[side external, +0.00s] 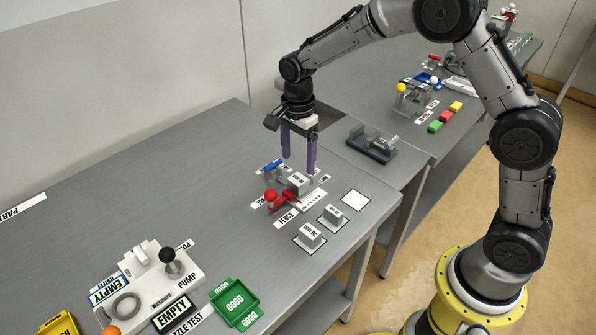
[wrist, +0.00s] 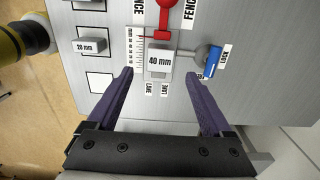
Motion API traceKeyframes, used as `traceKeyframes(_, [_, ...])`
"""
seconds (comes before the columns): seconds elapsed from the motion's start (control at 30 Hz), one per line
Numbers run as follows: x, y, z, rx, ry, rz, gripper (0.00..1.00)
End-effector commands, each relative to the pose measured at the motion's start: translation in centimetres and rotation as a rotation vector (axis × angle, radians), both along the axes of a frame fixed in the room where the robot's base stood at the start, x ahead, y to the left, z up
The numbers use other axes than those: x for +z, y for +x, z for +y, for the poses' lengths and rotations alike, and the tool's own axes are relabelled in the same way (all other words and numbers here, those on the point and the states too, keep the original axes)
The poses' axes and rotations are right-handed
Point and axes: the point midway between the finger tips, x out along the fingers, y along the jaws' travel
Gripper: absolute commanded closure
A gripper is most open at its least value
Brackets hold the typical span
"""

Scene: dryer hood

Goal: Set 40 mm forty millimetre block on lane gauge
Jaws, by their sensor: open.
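The grey 40 mm block (wrist: 159,61) sits on the lane gauge, beside its printed scale (wrist: 140,42); it also shows in the side view (side external: 298,181). The gauge has a red fence handle (side external: 272,197) and a blue lock lever (wrist: 212,62). In the wrist view, the block lies between the red fence part and the lane labels. My gripper (side external: 298,163) is open, its purple fingers pointing down above the block. In the wrist view the fingertips (wrist: 158,71) are to either side of the block, apart from it. Whether the block touches the fence is unclear.
The 20 mm block (wrist: 89,46) and another block (side external: 310,234) stand on white squares near the table edge. A blank white square (side external: 354,200) is beside them. A pump unit (side external: 150,280) and green tray (side external: 235,303) are at front left.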

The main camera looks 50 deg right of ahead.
Motion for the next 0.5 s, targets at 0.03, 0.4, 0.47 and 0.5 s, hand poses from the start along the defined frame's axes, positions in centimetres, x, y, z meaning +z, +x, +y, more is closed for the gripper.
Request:
traceKeyframes(0.03, [1.1,0.1,0.0,0.000,0.000,-0.006,0.16])
traceKeyframes(0.4, [4.4,0.0,0.0,0.000,0.000,-0.001,0.16])
traceKeyframes(0.47, [4.5,0.0,0.0,0.000,0.000,-0.001,0.16])
traceKeyframes(0.5, [4.5,0.0,0.0,0.001,0.000,-0.001,0.16])
